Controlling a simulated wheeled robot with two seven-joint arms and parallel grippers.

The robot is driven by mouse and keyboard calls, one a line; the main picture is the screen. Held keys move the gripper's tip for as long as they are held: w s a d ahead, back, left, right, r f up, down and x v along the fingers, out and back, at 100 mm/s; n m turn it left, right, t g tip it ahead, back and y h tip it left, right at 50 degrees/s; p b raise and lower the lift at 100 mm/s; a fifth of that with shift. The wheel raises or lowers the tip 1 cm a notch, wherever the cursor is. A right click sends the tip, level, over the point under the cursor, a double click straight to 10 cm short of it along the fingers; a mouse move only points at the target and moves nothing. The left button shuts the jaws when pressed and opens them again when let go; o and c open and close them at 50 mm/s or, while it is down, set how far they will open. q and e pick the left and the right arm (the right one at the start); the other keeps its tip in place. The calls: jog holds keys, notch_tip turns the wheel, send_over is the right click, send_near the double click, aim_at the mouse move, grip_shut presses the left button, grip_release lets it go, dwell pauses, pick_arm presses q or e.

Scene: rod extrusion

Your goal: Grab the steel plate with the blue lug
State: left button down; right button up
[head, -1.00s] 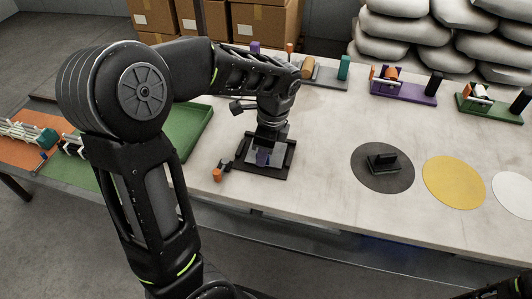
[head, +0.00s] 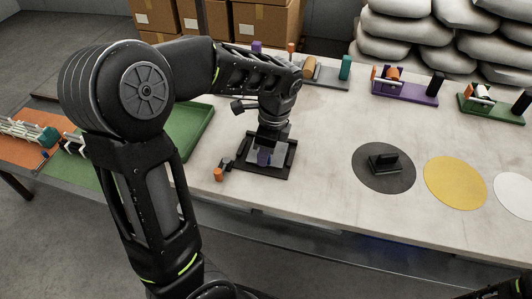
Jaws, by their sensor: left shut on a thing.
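The steel plate (head: 253,155) is a grey sheet lying in a black square frame (head: 288,160) on the table. The blue lug (head: 263,157) is a small blue-violet block standing on the plate. My left gripper (head: 264,149) points down over the frame and is shut on the blue lug. The fingers and arm partly hide the lug and the plate. I cannot tell whether the plate is clear of the frame. My right gripper is not in view; only a dark part of my right arm shows at the lower right corner.
A small orange block (head: 218,174) sits left of the frame. A green tray (head: 196,136) lies further left. A black block stands on a dark disc (head: 365,178), with a yellow disc (head: 455,182) to its right. Coloured fixtures line the back. The front middle is clear.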

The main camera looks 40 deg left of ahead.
pick_arm(q)
notch_tip(320, 180, up, 10)
jog(key=shift+r, duration=0.1)
dwell(0.4)
dwell(0.5)
